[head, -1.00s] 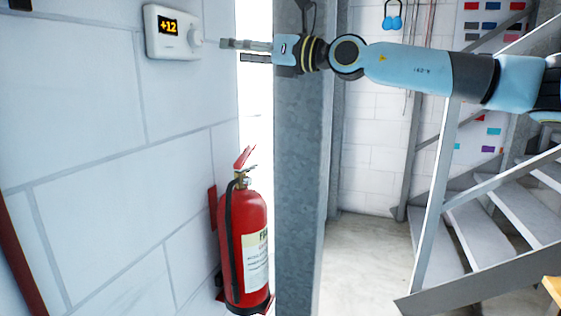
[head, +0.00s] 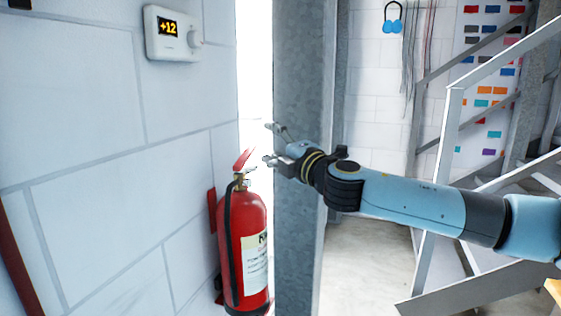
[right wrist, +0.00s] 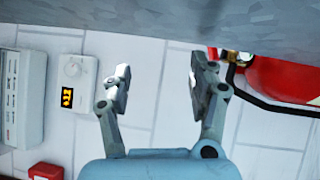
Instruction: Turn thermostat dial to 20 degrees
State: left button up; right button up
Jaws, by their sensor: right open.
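The white thermostat (head: 173,34) is on the block wall at upper left in the head view, its display reading +12. Its round dial (head: 195,38) is on the right side of its face. The thermostat also shows sideways at left in the right wrist view (right wrist: 72,83). My right gripper (head: 269,143) is open and empty, below and to the right of the thermostat and clear of it. In the right wrist view its two fingers (right wrist: 160,80) are spread apart with nothing between them. My left gripper is not in view.
A red fire extinguisher (head: 243,245) stands by the wall below my right gripper. A grey steel column (head: 300,235) rises close behind the gripper. A metal staircase (head: 480,250) is at right. The wall (head: 110,190) below the thermostat is mostly bare.

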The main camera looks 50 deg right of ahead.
jog(key=shift+s+d+f+m+g+h, duration=0.1)
jog(key=shift+s+f+m+g+h, duration=0.1)
jog(key=shift+f+m, duration=0.3)
jog(key=shift+s+d+f+m+g+h, duration=0.15)
jog(key=shift+s+f+m+g+h, duration=0.1)
jog(key=shift+f, duration=0.5)
jog(key=shift+s+d+f+m+g+h, duration=0.15)
jog(key=shift+f+m, duration=0.2)
jog(key=shift+f, duration=0.25)
